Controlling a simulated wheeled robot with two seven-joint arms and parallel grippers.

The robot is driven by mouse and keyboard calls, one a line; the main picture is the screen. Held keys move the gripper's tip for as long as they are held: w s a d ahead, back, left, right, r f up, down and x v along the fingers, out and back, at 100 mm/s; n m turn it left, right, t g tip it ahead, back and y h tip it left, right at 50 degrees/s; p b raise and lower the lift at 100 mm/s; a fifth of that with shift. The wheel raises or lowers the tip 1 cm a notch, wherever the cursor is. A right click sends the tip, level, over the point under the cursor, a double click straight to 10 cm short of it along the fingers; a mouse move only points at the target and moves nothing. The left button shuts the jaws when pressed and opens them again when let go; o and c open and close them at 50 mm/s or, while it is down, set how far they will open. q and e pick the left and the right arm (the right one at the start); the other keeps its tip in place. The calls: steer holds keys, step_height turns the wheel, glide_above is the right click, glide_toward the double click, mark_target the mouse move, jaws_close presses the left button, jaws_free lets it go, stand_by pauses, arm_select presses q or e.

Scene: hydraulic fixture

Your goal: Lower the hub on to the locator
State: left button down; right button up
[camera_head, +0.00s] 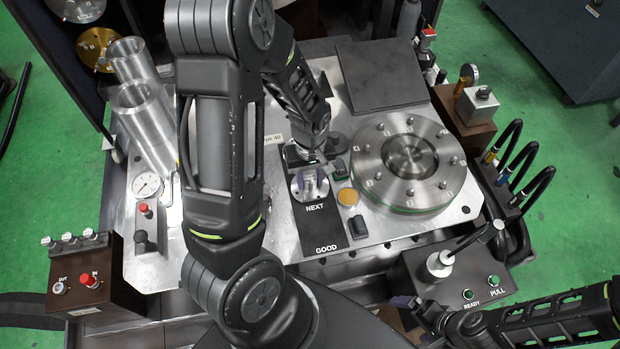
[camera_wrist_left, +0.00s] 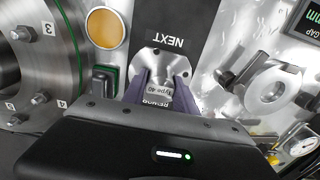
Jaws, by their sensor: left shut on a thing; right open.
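The hub (camera_head: 309,186) is a small silvery round flange with a raised centre, at the NEXT end of a dark labelled strip. In the left wrist view the hub (camera_wrist_left: 160,66) has small holes and a "Type 40" marking. My left gripper (camera_wrist_left: 162,88) is shut on its raised centre with purple fingers; it also shows in the head view (camera_head: 310,178). I cannot tell whether the hub touches the strip. I cannot make out a locator with certainty. My right gripper (camera_head: 420,309) is open and empty at the lower right, by the READY/PULL box.
A large flange with numbered studs (camera_head: 372,181) stands right of the hub. An amber disc (camera_head: 348,196) and a small green-edged block (camera_wrist_left: 104,80) lie between them. A ring-shaped metal part (camera_wrist_left: 265,90) stands on the other side. The strip (camera_head: 322,226) is bare toward GOOD.

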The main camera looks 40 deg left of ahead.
arm_select(q)
steer(key=shift+r, duration=0.1)
steer(key=shift+r+p, duration=2.1)
steer(key=shift+r, duration=0.35)
steer(key=c, duration=1.5)
jaws_free()
jaws_close()
